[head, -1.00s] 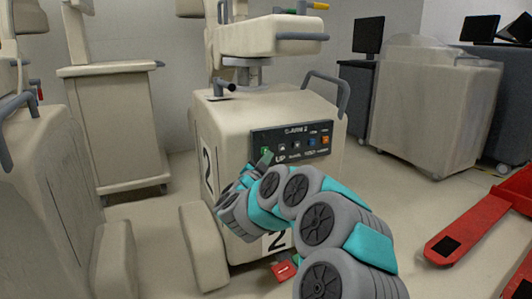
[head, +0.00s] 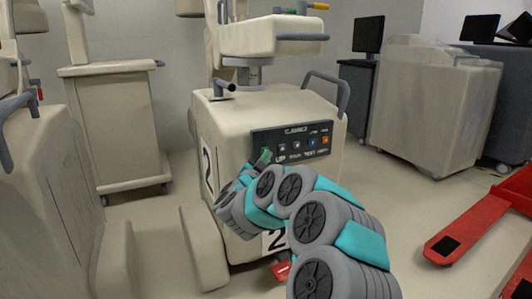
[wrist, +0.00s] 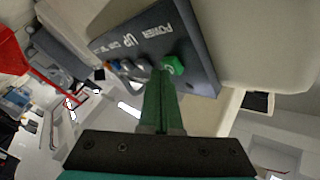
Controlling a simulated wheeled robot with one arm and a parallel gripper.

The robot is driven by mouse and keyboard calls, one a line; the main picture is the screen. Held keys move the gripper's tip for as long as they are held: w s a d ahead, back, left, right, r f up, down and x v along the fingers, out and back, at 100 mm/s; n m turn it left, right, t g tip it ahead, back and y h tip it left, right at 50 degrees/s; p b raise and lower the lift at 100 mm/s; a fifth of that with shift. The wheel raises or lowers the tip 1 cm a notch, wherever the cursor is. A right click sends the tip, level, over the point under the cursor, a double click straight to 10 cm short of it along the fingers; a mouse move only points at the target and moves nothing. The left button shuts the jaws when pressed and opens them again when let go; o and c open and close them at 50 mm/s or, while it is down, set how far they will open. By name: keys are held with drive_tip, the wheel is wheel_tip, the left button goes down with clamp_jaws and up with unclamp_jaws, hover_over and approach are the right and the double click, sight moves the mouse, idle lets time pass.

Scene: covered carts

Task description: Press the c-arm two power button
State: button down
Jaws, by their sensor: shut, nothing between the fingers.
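The C-ARM 2 machine (head: 290,106) is a cream cart with a dark control panel (head: 300,128) on its front. The panel carries several coloured buttons. The green power button (wrist: 173,64) sits at one end of the row, beside the word POWER in the wrist view. My gripper (head: 264,157) is at the left end of the panel in the head view and covers most of that button there. In the wrist view my gripper (wrist: 162,74) has its green fingers shut and empty, with the tips right beside the green button. I cannot tell whether they touch it.
A similar cream cart (head: 108,125) stands at the left. A covered cart (head: 432,105) stands behind at the right. Red forks (head: 470,228) lie on the right floor. The floor between them and the C-arm is clear.

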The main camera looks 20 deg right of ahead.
drive_tip(key=shift+w, duration=0.2)
idle(0.3)
drive_tip(key=shift+s, duration=0.65)
drive_tip(key=s+b, duration=0.1)
drive_tip(key=s, duration=0.5)
idle(0.4)
drive_tip(key=shift+d, duration=0.1)
idle(1.2)
